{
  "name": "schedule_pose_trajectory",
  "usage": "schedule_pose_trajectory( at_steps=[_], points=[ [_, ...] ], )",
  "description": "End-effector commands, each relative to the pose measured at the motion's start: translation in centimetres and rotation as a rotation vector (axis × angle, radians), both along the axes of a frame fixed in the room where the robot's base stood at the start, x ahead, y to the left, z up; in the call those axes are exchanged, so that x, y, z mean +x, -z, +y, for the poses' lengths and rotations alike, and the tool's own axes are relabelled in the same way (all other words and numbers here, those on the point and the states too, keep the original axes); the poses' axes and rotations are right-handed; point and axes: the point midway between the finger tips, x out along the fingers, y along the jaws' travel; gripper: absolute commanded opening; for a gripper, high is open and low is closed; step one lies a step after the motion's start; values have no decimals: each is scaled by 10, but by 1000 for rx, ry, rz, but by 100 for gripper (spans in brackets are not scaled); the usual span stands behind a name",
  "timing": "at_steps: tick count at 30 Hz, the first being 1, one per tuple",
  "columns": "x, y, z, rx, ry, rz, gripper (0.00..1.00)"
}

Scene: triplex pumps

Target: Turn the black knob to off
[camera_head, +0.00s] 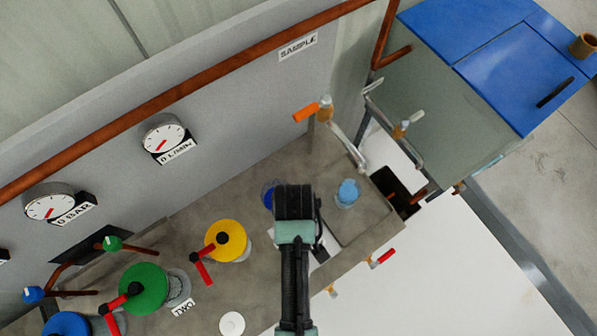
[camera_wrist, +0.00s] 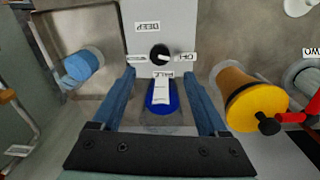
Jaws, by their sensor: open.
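The black knob (camera_wrist: 159,52) is round and sits on the face of a light grey box (camera_wrist: 180,18) at the top middle of the wrist view. Labels on the box read DEEP above, OFF to the right and PALE below, with a further small label to the left. A pale mark shows on the knob, but it is too small to tell its setting surely. My gripper (camera_wrist: 160,76) is open. Its two blue fingers stand apart at either side below the knob, with nothing held between them. In the head view my wrist hides the knob.
A light-blue one (camera_wrist: 82,66) stands left and a yellow one (camera_wrist: 250,98) right. In the head view, a green pump top (camera_head: 145,288), red handles and pipe fittings (camera_head: 345,135) crowd the bench.

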Motion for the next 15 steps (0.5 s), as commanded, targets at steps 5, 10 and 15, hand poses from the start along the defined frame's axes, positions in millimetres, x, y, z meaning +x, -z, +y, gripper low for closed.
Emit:
schedule_pose_trajectory(
  at_steps=[5,10,15],
  points=[
    [1,-28,1,0,-1,-4,77],
    [0,-41,2,0,-1,-1,77],
    [-1,-44,2,0,-1,0,77]
  ],
)
